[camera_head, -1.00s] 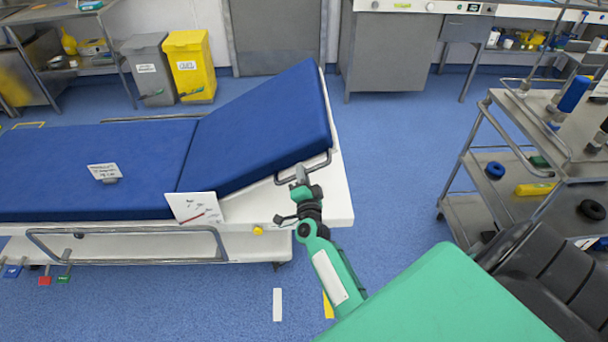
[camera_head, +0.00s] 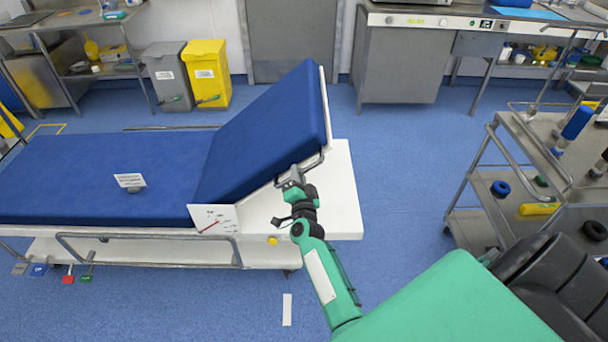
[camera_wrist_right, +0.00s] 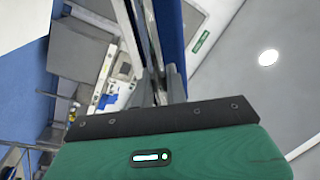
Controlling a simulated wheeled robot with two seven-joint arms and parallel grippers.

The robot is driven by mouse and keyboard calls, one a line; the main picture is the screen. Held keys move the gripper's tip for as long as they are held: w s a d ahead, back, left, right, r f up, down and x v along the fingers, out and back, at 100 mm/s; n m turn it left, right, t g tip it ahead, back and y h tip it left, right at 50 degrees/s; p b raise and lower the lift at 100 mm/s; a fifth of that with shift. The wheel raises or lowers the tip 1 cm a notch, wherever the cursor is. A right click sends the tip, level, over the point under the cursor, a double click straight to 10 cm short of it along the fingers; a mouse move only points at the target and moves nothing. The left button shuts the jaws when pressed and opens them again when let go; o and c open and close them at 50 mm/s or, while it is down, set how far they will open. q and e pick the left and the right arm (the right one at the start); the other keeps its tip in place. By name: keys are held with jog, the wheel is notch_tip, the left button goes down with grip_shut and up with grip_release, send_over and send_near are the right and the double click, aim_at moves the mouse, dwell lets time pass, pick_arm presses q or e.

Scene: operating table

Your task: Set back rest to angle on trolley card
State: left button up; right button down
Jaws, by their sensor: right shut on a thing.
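The blue back rest (camera_head: 268,130) of the operating table is tilted up to the right, hinged to the flat blue mattress section (camera_head: 90,180). A grey handle bar (camera_head: 312,164) sticks out at its raised end. My right gripper (camera_head: 292,180) is shut on this handle; in the right wrist view the fingers (camera_wrist_right: 165,85) close by the back rest's edge. A white angle dial with a red pointer (camera_head: 214,219) stands at the table's near side by the hinge. A small white card (camera_head: 130,181) stands on the mattress; its text is too small to read. My left gripper is out of view.
A yellow knob (camera_head: 272,240) sits on the white table frame (camera_head: 340,190). Coloured pedals (camera_head: 68,276) are at lower left. A steel trolley (camera_head: 480,190) with several items stands at right. Grey and yellow bins (camera_head: 206,75) stand behind. Blue floor between table and trolley is clear.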

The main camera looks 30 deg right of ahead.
jog(key=shift+w+a+r+n+p, duration=0.2)
jog(key=shift+w+a+r+p, duration=0.1)
jog(key=shift+a+r+p, duration=0.3)
jog(key=shift+w+a+r+n+p, duration=0.2)
jog(key=shift+w+a+r+p, duration=0.15)
jog(key=shift+r, duration=0.3)
jog(key=shift+w+a+r+p, duration=0.25)
jog(key=shift+a+r+p, duration=0.25)
jog(key=shift+p, duration=0.1)
jog(key=c, duration=1.5)
grip_release()
jog(key=shift+s+f, duration=0.1)
jog(key=shift+f, duration=0.05)
